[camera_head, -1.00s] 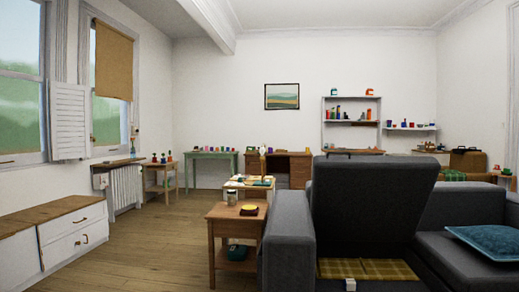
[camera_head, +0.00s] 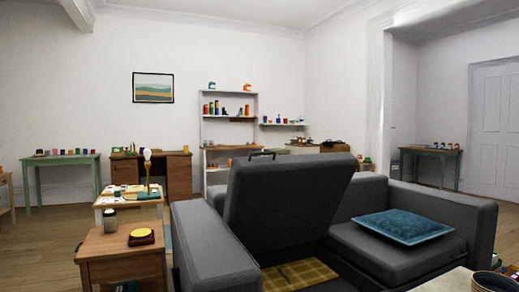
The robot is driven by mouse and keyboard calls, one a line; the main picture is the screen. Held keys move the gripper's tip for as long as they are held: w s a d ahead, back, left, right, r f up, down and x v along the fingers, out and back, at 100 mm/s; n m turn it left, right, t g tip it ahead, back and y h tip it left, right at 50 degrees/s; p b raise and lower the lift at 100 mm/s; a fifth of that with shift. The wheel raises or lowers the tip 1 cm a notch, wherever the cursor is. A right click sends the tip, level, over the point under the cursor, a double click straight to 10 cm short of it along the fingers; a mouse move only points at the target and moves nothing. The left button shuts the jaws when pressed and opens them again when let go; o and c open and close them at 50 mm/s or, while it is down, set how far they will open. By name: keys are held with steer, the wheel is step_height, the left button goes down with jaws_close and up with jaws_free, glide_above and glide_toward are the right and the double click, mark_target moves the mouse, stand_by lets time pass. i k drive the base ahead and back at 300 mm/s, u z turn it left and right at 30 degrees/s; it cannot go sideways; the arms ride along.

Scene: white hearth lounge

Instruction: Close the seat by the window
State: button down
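No window shows in the head view now. A grey sofa stands in the middle, with one seat panel (camera_head: 285,205) raised steeply and leaning back. Below the panel is an open compartment with yellow-brown checked cloth (camera_head: 300,273) inside. A dark handle sits at the panel's top edge. The seat to its right (camera_head: 385,250) is flat and carries a teal cushion (camera_head: 402,226). The low white bench with brown tops, seen earlier under the window, is out of view. My gripper is not in view.
A wooden side table (camera_head: 112,247) with a jar and a yellow-topped item stands left of the sofa armrest (camera_head: 207,250). A pale tabletop (camera_head: 440,283) with a dark cup fills the lower right corner. Bare wooden floor (camera_head: 40,240) shows at left.

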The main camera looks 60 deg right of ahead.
mark_target(275, 202)
steer(key=z, duration=0.7)
steer(key=i, duration=0.95)
steer(key=z, duration=1.05)
